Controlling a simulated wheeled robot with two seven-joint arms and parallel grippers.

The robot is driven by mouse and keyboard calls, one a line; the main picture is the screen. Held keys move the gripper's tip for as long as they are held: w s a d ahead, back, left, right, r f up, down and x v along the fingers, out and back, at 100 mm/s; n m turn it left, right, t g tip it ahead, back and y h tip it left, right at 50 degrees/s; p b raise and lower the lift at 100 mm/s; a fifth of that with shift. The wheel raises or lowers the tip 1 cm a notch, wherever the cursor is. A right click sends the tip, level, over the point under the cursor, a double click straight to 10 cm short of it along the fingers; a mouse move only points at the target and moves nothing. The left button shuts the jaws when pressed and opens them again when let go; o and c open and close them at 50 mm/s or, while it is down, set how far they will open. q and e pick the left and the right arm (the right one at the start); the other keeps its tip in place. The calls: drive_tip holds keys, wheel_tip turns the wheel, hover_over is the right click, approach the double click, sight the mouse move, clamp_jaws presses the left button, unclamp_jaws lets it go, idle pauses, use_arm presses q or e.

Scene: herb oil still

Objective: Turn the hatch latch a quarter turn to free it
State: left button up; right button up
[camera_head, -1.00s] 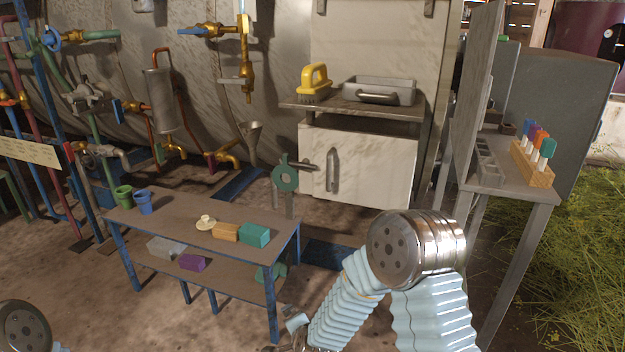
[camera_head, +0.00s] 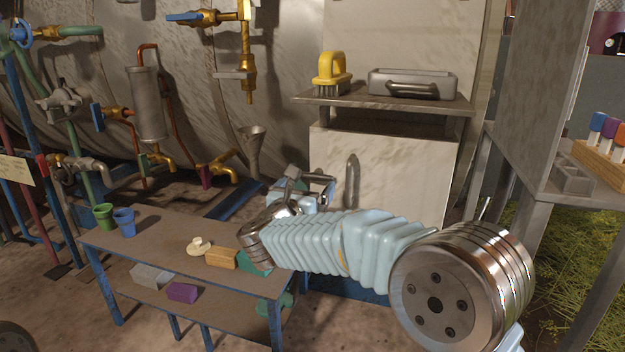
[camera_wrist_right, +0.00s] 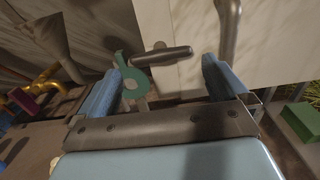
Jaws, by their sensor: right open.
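The hatch latch (camera_wrist_right: 162,56) is a dark bar lying nearly level at the edge of the pale hatch door (camera_wrist_right: 189,22). In the right wrist view it sits ahead of and between the fingertips of my right gripper (camera_wrist_right: 163,70). The jaws are open and empty, and the bar looks clear of both fingers. In the head view my right gripper (camera_head: 304,190) is in front of the hatch (camera_head: 405,170), with the latch partly hidden around it. The hatch's upright grey handle (camera_head: 352,180) is right of the gripper. My left gripper is out of view.
Below my right forearm is a low table (camera_head: 150,250) with cups and blocks. A shelf (camera_head: 385,100) above the hatch holds a yellow brush (camera_head: 331,72) and a grey tray (camera_head: 412,84).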

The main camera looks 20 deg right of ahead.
sight(314, 178)
drive_tip(key=shift+x, duration=2.25)
drive_tip(key=c, duration=0.7)
